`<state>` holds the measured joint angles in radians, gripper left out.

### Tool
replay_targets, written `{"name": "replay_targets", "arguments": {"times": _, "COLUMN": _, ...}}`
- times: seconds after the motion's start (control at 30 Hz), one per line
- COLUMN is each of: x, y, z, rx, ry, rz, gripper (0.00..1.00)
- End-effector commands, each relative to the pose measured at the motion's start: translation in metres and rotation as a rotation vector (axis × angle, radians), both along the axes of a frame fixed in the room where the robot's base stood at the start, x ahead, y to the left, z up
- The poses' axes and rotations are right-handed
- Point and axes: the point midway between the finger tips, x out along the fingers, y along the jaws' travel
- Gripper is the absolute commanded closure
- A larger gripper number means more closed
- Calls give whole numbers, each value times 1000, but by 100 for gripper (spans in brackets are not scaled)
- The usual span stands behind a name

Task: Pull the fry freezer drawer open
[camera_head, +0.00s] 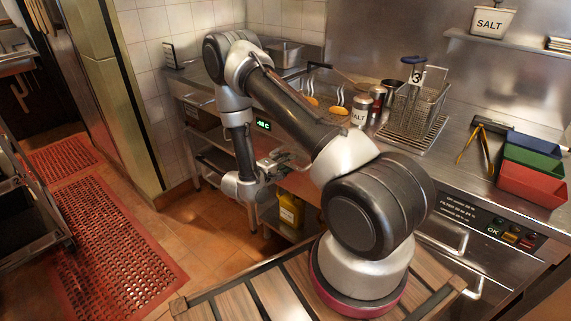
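The fry freezer shows a small lit green display (263,124) on its front, under the steel counter. The steel front (300,183) below and right of that display is the likely drawer face; it is partly covered by my arm. Its handle is not clearly visible. My gripper (277,161) is at this front, below the display, pointing toward it. The fingers are small and dark against the front, so I cannot tell whether they are open, shut or touching a handle.
A yellow jug (291,211) stands on the low shelf below. The counter above holds a fry basket (414,105), a salt can (360,110) and coloured bins (533,165). Other handles (445,240) are at right. The tiled floor (205,235) at left is clear, beside red mats (105,240).

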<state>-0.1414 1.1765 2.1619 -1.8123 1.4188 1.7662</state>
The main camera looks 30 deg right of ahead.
Motion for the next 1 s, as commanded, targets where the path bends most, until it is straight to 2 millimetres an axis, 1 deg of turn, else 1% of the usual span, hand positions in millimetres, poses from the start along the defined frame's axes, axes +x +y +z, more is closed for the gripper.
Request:
{"name": "replay_targets", "arguments": {"times": 0.1, "x": 0, "y": 0, "z": 0, "rx": 0, "ry": 0, "rz": 0, "gripper": 63}}
{"name": "replay_targets", "arguments": {"times": 0.13, "x": 0, "y": 0, "z": 0, "rx": 0, "ry": 0, "rz": 0, "gripper": 65}}
{"name": "replay_targets", "arguments": {"times": 0.27, "x": 0, "y": 0, "z": 0, "rx": 0, "ry": 0, "rz": 0, "gripper": 88}}
{"name": "replay_targets", "arguments": {"times": 0.3, "x": 0, "y": 0, "z": 0, "rx": 0, "ry": 0, "rz": -1, "gripper": 96}}
{"name": "replay_targets", "arguments": {"times": 0.33, "x": 0, "y": 0, "z": 0, "rx": 0, "ry": 0, "rz": -1, "gripper": 100}}
{"name": "replay_targets", "arguments": {"times": 0.57, "x": 0, "y": 1, "z": 0, "rx": 1, "ry": 1, "rz": 0, "gripper": 100}}
{"name": "replay_targets", "arguments": {"times": 0.73, "x": -3, "y": 9, "z": 0, "rx": 1, "ry": 1, "rz": 2, "gripper": 100}}
{"name": "replay_targets", "arguments": {"times": 0.87, "x": -8, "y": 25, "z": 0, "rx": 1, "ry": 3, "rz": 5, "gripper": 100}}
{"name": "replay_targets", "arguments": {"times": 0.97, "x": -15, "y": 44, "z": 0, "rx": 0, "ry": 2, "rz": 6, "gripper": 100}}
{"name": "replay_targets", "arguments": {"times": 1.0, "x": -18, "y": 54, "z": 0, "rx": 0, "ry": 2, "rz": 7, "gripper": 100}}
